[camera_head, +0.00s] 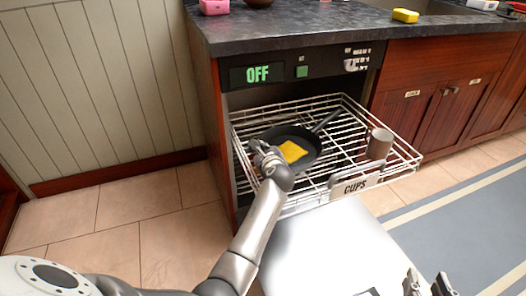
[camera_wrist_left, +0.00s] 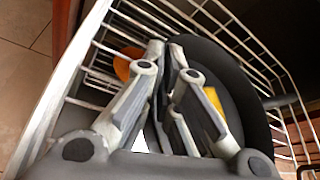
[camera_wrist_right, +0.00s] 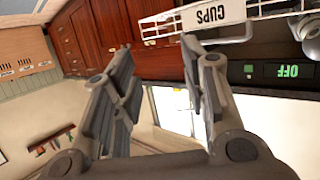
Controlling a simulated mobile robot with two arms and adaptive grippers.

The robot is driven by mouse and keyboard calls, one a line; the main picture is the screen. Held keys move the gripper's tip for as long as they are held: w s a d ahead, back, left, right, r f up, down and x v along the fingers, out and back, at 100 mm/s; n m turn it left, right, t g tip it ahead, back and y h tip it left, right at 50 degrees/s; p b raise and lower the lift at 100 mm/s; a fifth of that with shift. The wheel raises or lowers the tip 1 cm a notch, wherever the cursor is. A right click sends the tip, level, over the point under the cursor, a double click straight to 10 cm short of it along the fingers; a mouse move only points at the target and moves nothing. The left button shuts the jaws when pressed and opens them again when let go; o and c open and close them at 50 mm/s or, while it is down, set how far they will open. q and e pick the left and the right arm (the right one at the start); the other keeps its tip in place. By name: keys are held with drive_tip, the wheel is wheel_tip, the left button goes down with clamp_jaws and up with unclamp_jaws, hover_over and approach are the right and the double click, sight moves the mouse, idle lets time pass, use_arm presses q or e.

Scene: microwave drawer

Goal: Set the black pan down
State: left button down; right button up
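The black pan (camera_head: 311,138) is over the wire rack (camera_head: 338,185) of the pulled-out drawer, handle pointing to the back right. I cannot tell whether it touches the wires. A flat yellow piece (camera_head: 293,151) lies in it. My left gripper (camera_head: 264,152) is at the pan's near left rim. In the left wrist view the pan (camera_wrist_left: 243,88) is behind the fingers (camera_wrist_left: 168,52), which close together on its rim. My right gripper (camera_head: 428,284) is low at the front, away from the drawer; in the right wrist view its fingers (camera_wrist_right: 155,75) are apart and empty.
A brown-grey cup (camera_head: 380,143) stands at the rack's right side. A "CUPS" label (camera_head: 355,186) hangs on the front. An orange round thing (camera_wrist_left: 126,64) shows beside the pan. The dark countertop (camera_head: 300,27) is above. Middle rack wires are bare.

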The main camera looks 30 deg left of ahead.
use_arm(q)
drive_tip(key=shift+r, duration=0.15)
drive_tip(key=c, duration=2.1)
unclamp_jaws()
drive_tip(key=shift+f, duration=0.25)
drive_tip(key=o, duration=0.5)
drive_tip(key=shift+c, duration=0.2)
drive_tip(key=shift+r, duration=0.1)
